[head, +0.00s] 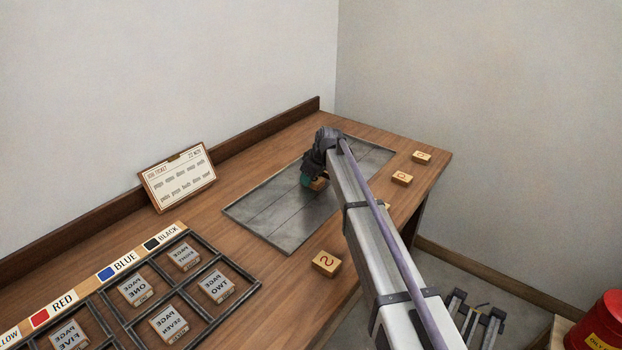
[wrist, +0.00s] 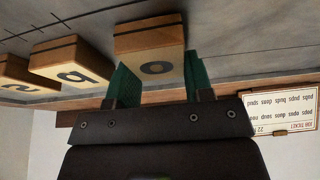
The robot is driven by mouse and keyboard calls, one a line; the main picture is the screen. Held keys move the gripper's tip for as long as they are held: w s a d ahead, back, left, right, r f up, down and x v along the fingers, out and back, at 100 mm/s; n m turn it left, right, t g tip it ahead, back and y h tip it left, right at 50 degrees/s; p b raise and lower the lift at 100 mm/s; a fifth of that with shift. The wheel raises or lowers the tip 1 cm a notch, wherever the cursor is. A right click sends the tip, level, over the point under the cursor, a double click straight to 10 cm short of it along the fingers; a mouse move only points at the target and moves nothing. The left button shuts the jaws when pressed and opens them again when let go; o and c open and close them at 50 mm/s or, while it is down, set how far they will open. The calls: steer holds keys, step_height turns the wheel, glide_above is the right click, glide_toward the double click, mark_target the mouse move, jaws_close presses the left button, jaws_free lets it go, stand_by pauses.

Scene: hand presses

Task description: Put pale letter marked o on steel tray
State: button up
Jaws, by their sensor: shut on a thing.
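The pale letter block marked o (wrist: 155,67) is between the green fingers of my gripper (wrist: 158,76), which is shut on it. The steel tray also shows as a grey surface in the wrist view (wrist: 225,38). I cannot tell whether the block touches the tray.
In the wrist view two lettered blocks (wrist: 72,74) (wrist: 28,80) stand left of the held one. Along the table's right side are a block marked s (head: 326,262) and other blocks (head: 402,178) (head: 421,157). A ticket (head: 178,178) stands behind the tray; a compartment rack (head: 205,255) is left.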

steer(key=o, duration=0.9)
steer(key=p+v, duration=1.1)
steer(key=v, duration=0.1)
steer(key=shift+r+p, duration=0.2)
steer(key=shift+p, duration=0.1)
steer(key=s+d+m+g+h, duration=0.1)
steer(key=s+d+m, duration=0.2)
steer(key=s+d, duration=0.4)
steer(key=s+d+f+m+h, duration=0.1)
steer(key=s+d+m, duration=0.3)
steer(key=s, duration=1.3)
steer(key=s+d+m+g+h, duration=0.1)
steer(key=s+d+m, duration=0.3)
steer(key=s+d, duration=0.5)
steer(key=shift+s+d+f+g+h, duration=0.1)
steer(key=shift+s+d+g+h, duration=0.1)
steer(key=shift+s, duration=0.85)
steer(key=shift+s+d+f+g+h, duration=0.1)
steer(key=shift+s+d+h, duration=0.1)
steer(key=shift+s, duration=0.8)
